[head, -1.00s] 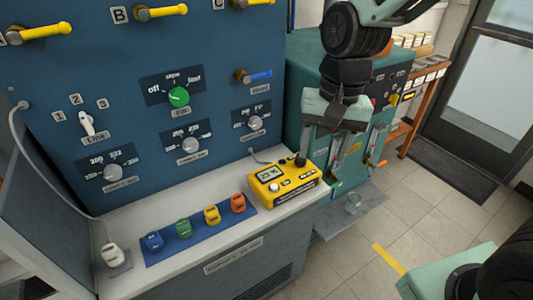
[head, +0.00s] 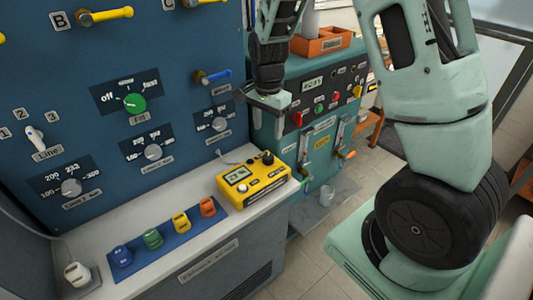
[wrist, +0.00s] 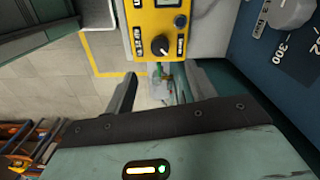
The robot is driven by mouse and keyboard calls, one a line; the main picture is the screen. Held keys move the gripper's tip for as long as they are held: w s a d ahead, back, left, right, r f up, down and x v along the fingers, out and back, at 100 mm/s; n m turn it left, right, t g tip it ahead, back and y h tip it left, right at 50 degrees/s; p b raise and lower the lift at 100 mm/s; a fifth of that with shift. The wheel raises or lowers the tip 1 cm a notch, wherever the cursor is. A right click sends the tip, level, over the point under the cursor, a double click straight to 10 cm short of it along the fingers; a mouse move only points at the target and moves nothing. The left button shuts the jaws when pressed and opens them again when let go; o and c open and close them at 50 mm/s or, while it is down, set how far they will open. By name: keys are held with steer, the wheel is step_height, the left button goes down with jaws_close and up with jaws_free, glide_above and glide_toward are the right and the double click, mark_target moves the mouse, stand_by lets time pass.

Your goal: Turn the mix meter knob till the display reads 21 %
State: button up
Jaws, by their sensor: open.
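The yellow mix meter (head: 253,183) sits on the right end of the white bench ledge. Its small grey display (head: 237,175) faces up, with digits too small to read surely. The black knob (head: 268,158) stands at its back right corner. In the wrist view the knob (wrist: 160,45) has a pale pointer mark and lies just beyond the fingertips, on the yellow face (wrist: 142,20). My gripper (head: 266,102) is above and behind the meter in the head view. In the wrist view its jaws (wrist: 155,82) are apart and empty, not touching the knob.
The blue panel (head: 170,100) with knobs and levers rises behind the ledge. A blue strip (head: 136,265) with several coloured blocks lies left of the meter. Open floor lies in front.

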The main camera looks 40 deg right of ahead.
mark_target(268, 156)
step_height(268, 156, down, 10)
steer(key=shift+f+p, duration=0.25)
steer(key=shift+p, duration=0.1)
steer(key=c, duration=1)
